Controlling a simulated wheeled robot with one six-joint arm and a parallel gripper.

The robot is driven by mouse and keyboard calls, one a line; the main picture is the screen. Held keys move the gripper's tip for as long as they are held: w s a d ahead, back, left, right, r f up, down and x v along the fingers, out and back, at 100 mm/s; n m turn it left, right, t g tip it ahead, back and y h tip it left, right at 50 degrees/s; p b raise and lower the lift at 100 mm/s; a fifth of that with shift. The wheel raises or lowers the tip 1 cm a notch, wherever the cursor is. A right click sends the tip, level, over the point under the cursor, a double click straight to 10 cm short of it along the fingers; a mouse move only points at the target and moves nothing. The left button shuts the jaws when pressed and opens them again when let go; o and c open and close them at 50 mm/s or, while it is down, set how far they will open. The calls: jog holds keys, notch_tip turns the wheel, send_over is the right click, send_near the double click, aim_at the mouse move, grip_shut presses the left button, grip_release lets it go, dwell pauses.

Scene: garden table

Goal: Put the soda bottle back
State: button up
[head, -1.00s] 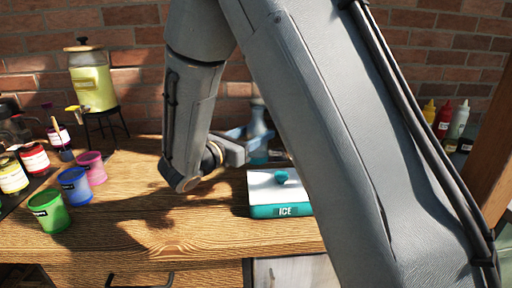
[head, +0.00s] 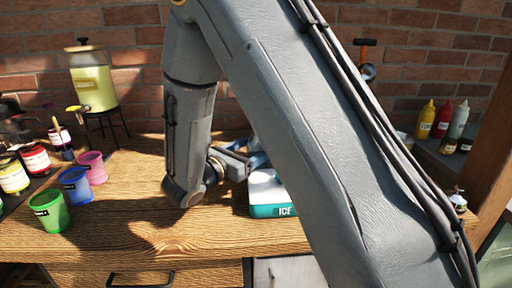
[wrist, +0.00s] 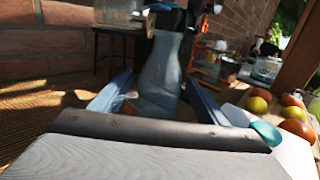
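The soda bottle (wrist: 160,76) is pale blue-grey with a narrow neck. In the wrist view it stands between the two blue fingers of my gripper (wrist: 158,95), its lower end hidden behind the gripper body. The fingers are spread, with a narrow gap showing beside the bottle, so I see no firm grasp. In the head view my gripper (head: 258,152) is low over the table, behind the ice box, and my arm hides most of the bottle.
The white and teal ice box (head: 272,211) is close in front of my gripper. Colored paint cans (head: 74,187) and a drink dispenser (head: 93,88) stand at left. Sauce bottles (head: 442,118) stand at right. Fruit (wrist: 295,127) lies at right in the wrist view.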

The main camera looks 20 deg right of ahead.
jog(key=shift+a+r, duration=0.1)
jog(key=b+v, duration=0.1)
jog(key=v, duration=1)
jog(key=shift+s+a+b, duration=0.25)
jog(key=shift+a+b, duration=0.05)
jog(key=shift+b, duration=0.1)
jog(key=shift+r, duration=0.1)
